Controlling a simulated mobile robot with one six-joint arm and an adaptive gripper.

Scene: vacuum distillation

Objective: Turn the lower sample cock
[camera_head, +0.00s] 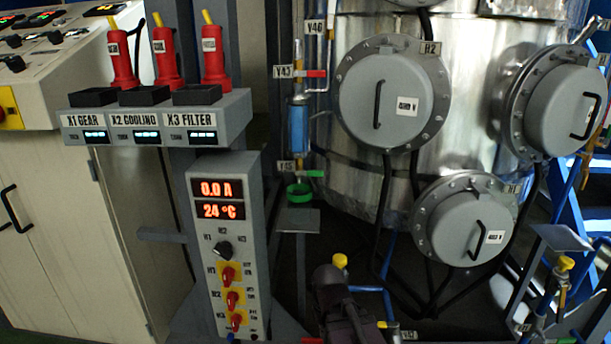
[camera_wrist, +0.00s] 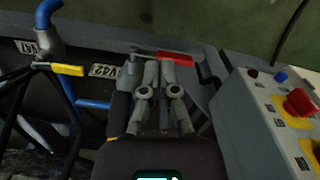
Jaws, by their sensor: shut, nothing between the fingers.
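A sampling line stands left of the steel vessel in the head view. Its upper cock (camera_head: 313,73), tagged V43, has a red lever. Below a blue cylinder, the lower cock (camera_head: 312,173), tagged V45, has a green lever pointing right, above a green-rimmed cup (camera_head: 299,192). My gripper (camera_wrist: 162,68) is shut and empty in the wrist view, fingers close together. Just beyond its tips a red lever (camera_wrist: 174,58) lies across a grey bar; I cannot tell whether they touch. In the head view, my dark wrist (camera_head: 338,300) is low at the bottom centre, below the lower cock.
The vessel (camera_head: 440,110) with round flanged covers fills the right. A control box (camera_head: 225,245) with red switches stands left of my wrist; it also shows in the wrist view (camera_wrist: 270,115). A yellow lever (camera_wrist: 67,70) on blue piping is left of my gripper.

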